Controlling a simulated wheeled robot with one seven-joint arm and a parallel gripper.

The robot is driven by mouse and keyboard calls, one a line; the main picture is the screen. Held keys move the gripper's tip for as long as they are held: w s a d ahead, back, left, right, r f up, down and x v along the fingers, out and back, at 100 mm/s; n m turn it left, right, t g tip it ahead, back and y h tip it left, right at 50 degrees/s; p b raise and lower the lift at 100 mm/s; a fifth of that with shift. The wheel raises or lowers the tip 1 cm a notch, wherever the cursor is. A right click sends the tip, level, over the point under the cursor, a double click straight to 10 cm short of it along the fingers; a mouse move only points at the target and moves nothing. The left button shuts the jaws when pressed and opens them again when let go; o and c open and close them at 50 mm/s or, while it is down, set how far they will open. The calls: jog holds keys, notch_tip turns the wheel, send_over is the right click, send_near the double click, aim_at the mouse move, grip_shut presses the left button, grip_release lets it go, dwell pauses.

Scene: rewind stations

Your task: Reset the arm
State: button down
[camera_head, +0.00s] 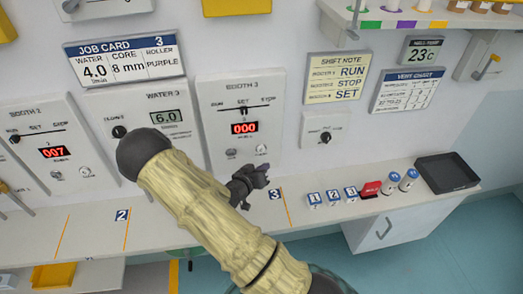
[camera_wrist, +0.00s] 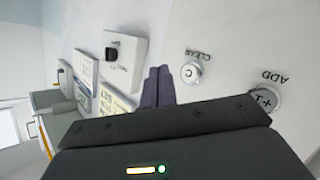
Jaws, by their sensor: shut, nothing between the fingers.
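My arm reaches up from the lower middle of the head view, in pale ribbed covering with a dark rounded joint. My gripper (camera_head: 258,175) is dark and in front of the lower part of the Booth 3 panel (camera_head: 212,108). In the wrist view its fingers (camera_wrist: 157,75) are together with nothing between them. Beside them in that view are a round button marked C under CLEAR (camera_wrist: 191,73) and a button marked +1 under ADD (camera_wrist: 264,99). I cannot tell how far the fingertips are from the panel. The Booth 3 display (camera_head: 244,128) reads 000.
The Booth 2 panel (camera_head: 36,115) reads 007. The water panel (camera_head: 166,117) reads 6.0, partly behind my arm. On the counter (camera_head: 310,215) at right are numbered blocks (camera_head: 332,197), a red block (camera_head: 371,189), two capped cylinders (camera_head: 400,180) and a black tray (camera_head: 447,173).

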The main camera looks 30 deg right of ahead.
dwell(0.3)
jog(key=s+a+r+n+g+y+b, duration=0.2)
jog(key=s+a+y, duration=0.2)
jog(key=a+y, duration=0.65)
jog(key=s+a+r+n+g+y+b, duration=0.1)
jog(key=s+a+r+n+g+y, duration=0.1)
jog(key=s+r, duration=0.7)
jog(key=s+a+n+g, duration=0.1)
jog(key=s+n, duration=0.1)
jog(key=s, duration=0.2)
jog(key=shift+r, duration=0.2)
jog(key=shift+a, duration=0.1)
